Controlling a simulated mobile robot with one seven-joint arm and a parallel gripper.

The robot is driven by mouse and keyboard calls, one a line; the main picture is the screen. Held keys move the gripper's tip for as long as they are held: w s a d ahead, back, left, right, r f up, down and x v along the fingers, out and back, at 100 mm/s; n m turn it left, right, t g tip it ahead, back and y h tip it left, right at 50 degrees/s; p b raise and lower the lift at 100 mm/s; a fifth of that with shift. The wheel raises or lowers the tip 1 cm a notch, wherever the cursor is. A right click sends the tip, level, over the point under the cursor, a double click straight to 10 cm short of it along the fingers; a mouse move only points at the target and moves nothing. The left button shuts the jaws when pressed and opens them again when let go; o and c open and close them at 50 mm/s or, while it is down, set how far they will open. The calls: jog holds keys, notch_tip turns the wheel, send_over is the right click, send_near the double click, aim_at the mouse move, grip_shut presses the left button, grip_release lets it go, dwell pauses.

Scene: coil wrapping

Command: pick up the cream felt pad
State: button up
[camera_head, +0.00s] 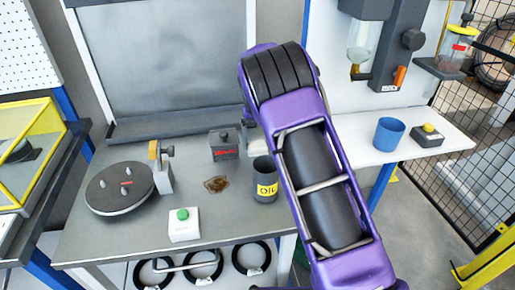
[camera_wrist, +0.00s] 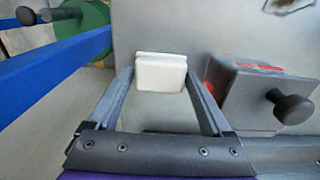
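The cream felt pad (camera_wrist: 161,73) shows in the wrist view as a small pale block with rounded edges, on the grey surface. My gripper (camera_wrist: 160,79) is open, with one finger to the left and one to the right of the pad. The fingertips are close to its sides, and narrow gaps seem to show between them and the pad. I cannot tell how far the tips are above the surface. In the head view my purple arm hides the gripper and most of this spot.
A grey box (camera_wrist: 262,98) with a black knob stands close to the right finger; it also shows in the head view (camera_head: 224,146). The dark oil cup (camera_head: 264,178), brown spill (camera_head: 216,184), green button box (camera_head: 184,224) and turntable (camera_head: 120,190) share the workbench (camera_head: 100,245).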

aim_at(257, 144)
jog(key=c, duration=0.9)
notch_tip(257, 144, up, 10)
jog(key=shift+p, duration=0.45)
jog(key=shift+c, duration=0.2)
